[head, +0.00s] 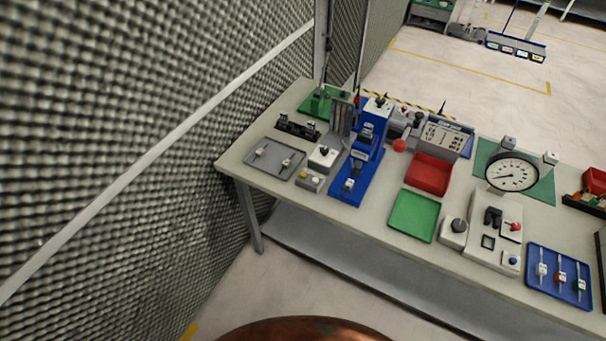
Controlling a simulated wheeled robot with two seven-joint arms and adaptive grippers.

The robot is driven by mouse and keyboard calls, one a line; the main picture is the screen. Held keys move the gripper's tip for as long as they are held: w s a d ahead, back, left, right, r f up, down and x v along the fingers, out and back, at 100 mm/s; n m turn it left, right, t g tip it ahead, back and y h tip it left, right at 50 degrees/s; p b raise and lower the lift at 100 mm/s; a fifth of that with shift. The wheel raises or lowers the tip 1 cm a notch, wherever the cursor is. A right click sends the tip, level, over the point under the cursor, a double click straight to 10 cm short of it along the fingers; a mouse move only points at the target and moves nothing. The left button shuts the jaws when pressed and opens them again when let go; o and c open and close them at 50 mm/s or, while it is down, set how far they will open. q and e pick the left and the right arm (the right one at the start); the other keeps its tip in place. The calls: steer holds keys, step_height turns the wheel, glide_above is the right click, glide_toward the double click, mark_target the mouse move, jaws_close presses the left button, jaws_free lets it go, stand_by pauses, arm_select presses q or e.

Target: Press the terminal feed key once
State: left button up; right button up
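A blue bench press (369,149) stands on the left half of the workbench. A small grey box with yellowish buttons (310,180) sits at the front edge, left of the press. A white box with a black knob (324,156) stands just behind it. I cannot tell which control is the terminal feed key; no label is readable at this size. Another control, a black knob on a white block (455,232), stands beside a light-grey fixture (494,231) with red and blue buttons. Neither of my grippers is in view.
The workbench (365,212) holds a grey tray (262,167), a green tray (414,214), a red bin (429,175), a dial gauge (512,173) and a blue tray with several tools (537,288). A foam wall (130,130) closes the left side. Floor shows in front.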

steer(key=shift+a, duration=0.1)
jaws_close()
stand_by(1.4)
